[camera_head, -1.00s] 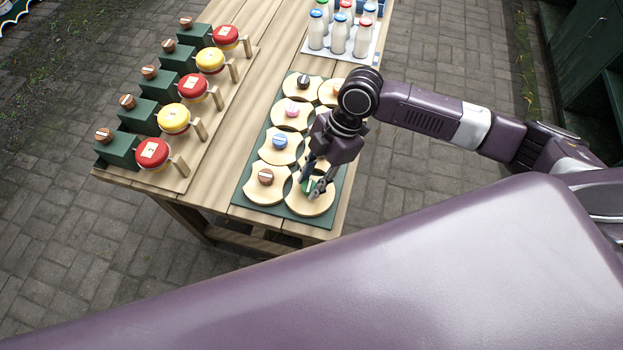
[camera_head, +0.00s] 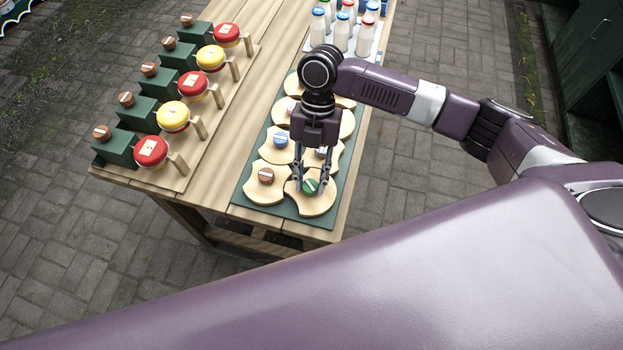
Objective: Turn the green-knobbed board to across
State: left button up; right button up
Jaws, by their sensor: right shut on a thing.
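The green-knobbed board (camera_head: 316,206) is a pale wooden disc with cut-in sides. It lies at the near right corner of the dark green base panel (camera_head: 243,190). Its green knob (camera_head: 311,186) carries a pale stripe that runs aslant in the picture. My right gripper (camera_head: 312,184) points down over the board from the far side, its fingers on either side of the knob and shut on it. The fingers hide part of the board's far edge. My left gripper is not in view.
A brown-knobbed board (camera_head: 266,183) sits close on the left, and a blue-knobbed board (camera_head: 280,140) beyond it. Other boards are partly behind my right arm. Red and yellow round pieces (camera_head: 173,116) line the left rack. Milk bottles (camera_head: 342,33) stand at the back.

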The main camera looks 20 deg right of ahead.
jog(key=n+h+b, duration=0.1)
jog(key=n, duration=0.2)
jog(key=shift+w+a+n, duration=0.1)
jog(key=shift+a+n, duration=0.05)
jog(key=shift+n, duration=0.25)
jog(key=n+h+b, duration=0.1)
jog(key=n, duration=0.3)
jog(key=shift+a+h, duration=0.1)
jog(key=shift+h, duration=0.3)
jog(key=shift+r+n, duration=0.1)
jog(key=shift+n, duration=0.2)
jog(key=o, duration=1.2)
jog(key=shift+c, duration=0.2)
jog(key=v, duration=1.1)
jog(key=shift+w+a+r, duration=0.15)
jog(key=shift+w+r, duration=0.15)
jog(key=shift+r, duration=0.05)
jog(key=shift+s, duration=0.1)
